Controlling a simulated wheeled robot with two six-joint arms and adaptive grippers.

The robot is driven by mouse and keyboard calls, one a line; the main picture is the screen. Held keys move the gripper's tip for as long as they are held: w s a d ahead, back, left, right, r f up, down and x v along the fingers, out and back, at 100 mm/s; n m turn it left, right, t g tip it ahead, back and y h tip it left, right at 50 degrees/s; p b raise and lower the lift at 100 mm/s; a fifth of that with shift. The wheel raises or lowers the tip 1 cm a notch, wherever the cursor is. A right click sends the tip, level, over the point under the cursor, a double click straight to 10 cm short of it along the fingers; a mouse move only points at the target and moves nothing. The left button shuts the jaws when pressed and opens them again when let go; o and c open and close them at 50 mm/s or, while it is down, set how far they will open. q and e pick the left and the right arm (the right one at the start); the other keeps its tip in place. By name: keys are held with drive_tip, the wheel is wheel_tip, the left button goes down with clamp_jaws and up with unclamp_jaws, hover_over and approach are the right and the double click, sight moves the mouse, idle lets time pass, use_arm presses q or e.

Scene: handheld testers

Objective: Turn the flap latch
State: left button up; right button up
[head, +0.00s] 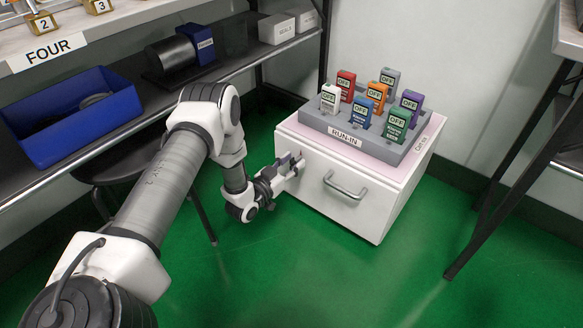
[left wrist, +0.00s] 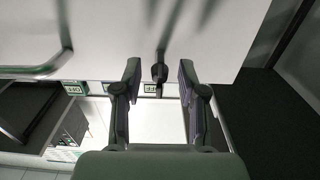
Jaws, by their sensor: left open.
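The white cabinet (head: 345,197) stands on the green floor with a curved metal handle (head: 346,187) on its front. A small dark latch (left wrist: 160,72) sticks out from the white front in the left wrist view; its exact turn is hard to tell. In the left wrist view, the left gripper's fingers (left wrist: 159,78) are apart, one on each side of the latch, with gaps showing. My right gripper is not in view.
A grey RUN-IN rack (head: 345,128) with several coloured testers stands on the cabinet top. A shelf with a blue bin (head: 60,147) is on the left. A dark stool (head: 125,160) stands behind my left arm. Green floor is free in front.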

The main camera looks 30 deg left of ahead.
use_arm(q)
clamp_jaws()
drive_tip(key=shift+r, duration=0.1)
